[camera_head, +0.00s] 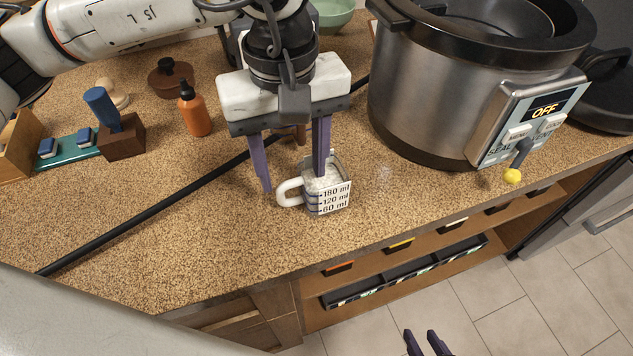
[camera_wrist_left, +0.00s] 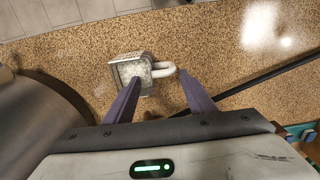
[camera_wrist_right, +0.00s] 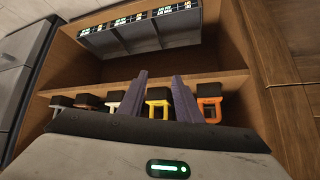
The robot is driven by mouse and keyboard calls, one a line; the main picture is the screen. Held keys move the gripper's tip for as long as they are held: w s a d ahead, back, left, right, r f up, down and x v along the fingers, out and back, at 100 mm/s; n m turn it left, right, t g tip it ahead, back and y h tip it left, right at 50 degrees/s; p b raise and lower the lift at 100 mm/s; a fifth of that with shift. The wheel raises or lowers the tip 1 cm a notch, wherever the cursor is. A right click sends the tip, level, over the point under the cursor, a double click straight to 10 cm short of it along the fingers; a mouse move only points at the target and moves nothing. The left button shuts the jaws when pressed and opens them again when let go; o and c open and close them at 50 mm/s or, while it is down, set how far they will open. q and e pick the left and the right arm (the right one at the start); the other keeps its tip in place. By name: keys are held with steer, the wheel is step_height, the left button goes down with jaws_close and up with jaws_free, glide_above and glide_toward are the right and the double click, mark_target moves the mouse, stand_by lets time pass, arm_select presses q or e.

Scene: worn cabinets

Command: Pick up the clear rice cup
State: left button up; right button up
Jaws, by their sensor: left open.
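The clear rice cup (camera_head: 328,187) stands upright on the speckled counter, with white contents and a label marked 180, 120 and 60 ml. Its white handle (camera_head: 288,191) points left. My left gripper (camera_head: 293,181) points down at the cup, open. One finger is left of the handle and the other overlaps the cup's rim. In the left wrist view the cup (camera_wrist_left: 130,70) and its handle lie at and between the fingertips; I cannot tell whether they touch. My right gripper (camera_head: 420,338) is low in front of the cabinet, open and empty.
A large rice cooker (camera_head: 430,100) with a panel reading OFF stands right of the cup. A black cable (camera_head: 150,208) crosses the counter behind it. An orange bottle (camera_head: 195,112) stands further left. Open shelves (camera_wrist_right: 160,60) with coloured-handled items face my right gripper.

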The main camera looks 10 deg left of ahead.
mark_target(292, 185)
arm_select(q)
steer(key=f, duration=0.2)
steer(key=f+p, duration=0.1)
steer(key=shift+s+a+f, duration=0.1)
steer(key=shift+s+f, duration=0.15)
steer(key=shift+f, duration=0.15)
steer(key=shift+w+f, duration=0.1)
steer(key=shift+f, duration=0.3)
arm_select(e)
steer(key=shift+w+r, duration=0.7)
steer(key=shift+r, duration=0.25)
arm_select(q)
steer(key=c, duration=1.2)
arm_select(e)
steer(key=shift+s+f, duration=0.1)
steer(key=shift+s, duration=0.1)
arm_select(q)
steer(key=shift+r, duration=0.25)
steer(key=shift+r+b, duration=0.35)
steer(key=shift+r, duration=4.35)
arm_select(e)
steer(key=shift+f, duration=0.6)
